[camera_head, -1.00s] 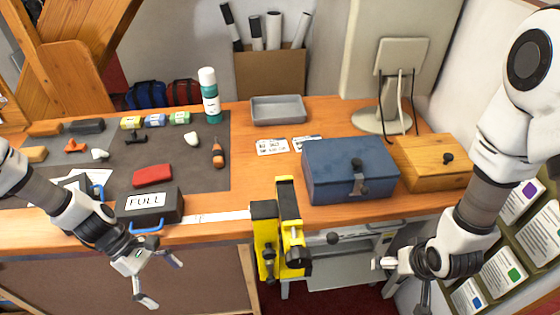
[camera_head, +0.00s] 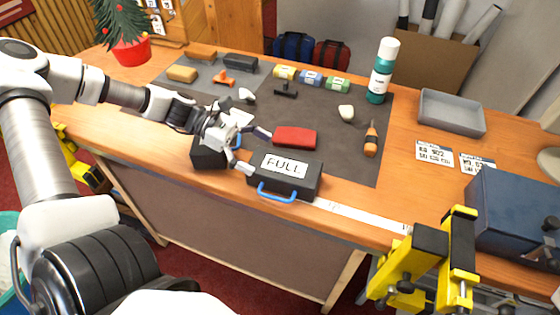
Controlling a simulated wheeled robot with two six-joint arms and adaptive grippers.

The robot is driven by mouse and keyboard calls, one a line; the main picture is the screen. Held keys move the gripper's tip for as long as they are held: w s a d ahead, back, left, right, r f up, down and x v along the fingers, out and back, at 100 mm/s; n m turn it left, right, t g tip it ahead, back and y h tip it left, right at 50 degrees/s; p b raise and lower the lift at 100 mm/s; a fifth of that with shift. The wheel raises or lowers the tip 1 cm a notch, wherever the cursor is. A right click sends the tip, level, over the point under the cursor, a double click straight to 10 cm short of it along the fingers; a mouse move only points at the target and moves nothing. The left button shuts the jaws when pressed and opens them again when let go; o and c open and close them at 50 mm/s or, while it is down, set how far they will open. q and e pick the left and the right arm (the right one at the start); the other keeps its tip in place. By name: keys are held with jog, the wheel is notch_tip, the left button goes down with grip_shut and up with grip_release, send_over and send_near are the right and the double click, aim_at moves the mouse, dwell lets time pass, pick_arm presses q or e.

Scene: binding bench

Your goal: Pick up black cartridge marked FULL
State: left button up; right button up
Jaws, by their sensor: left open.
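The black cartridge marked FULL (camera_head: 296,184) lies at the front edge of the dark mat, its white label up and its blue handle facing the bench's front edge. My left gripper (camera_head: 258,152) is open and empty, just to the left of this cartridge and above the mat. Its lower fingertip appears close to the cartridge's left end; I cannot tell whether they touch. A second black cartridge (camera_head: 207,157) sits to the left, partly hidden under my left gripper; its label does not show. My right gripper is out of view.
A red block (camera_head: 294,138) lies just behind the FULL cartridge. A white ruler strip (camera_head: 360,215) runs along the front edge to a yellow clamp (camera_head: 457,262). A blue box (camera_head: 515,215) stands at the right. The mat's (camera_head: 330,125) middle is mostly clear.

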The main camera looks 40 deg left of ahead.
aim_at(284, 166)
pick_arm(q)
jog(key=shift+s+d+f+b, duration=0.1)
jog(key=shift+d+f+b, duration=0.1)
jog(key=shift+d, duration=0.3)
jog(key=shift+d+f+b, duration=0.1)
jog(key=shift+d+b, duration=0.05)
jog(key=shift+d, duration=0.3)
jog(key=w+d+f+b, duration=0.1)
jog(key=d+f+b, duration=0.1)
jog(key=b, duration=0.1)
jog(key=shift+w+d+f, duration=0.1)
jog(key=shift+w+d, duration=0.2)
jog(key=shift+w, duration=0.1)
jog(key=shift+w+d, duration=0.15)
jog(key=shift+d, duration=0.1)
jog(key=shift+d+r, duration=0.35)
jog(key=shift+r, duration=0.05)
jog(key=shift+s, duration=0.25)
jog(key=shift+c, duration=1.1)
jog(key=shift+a, duration=0.1)
jog(key=c, duration=1.1)
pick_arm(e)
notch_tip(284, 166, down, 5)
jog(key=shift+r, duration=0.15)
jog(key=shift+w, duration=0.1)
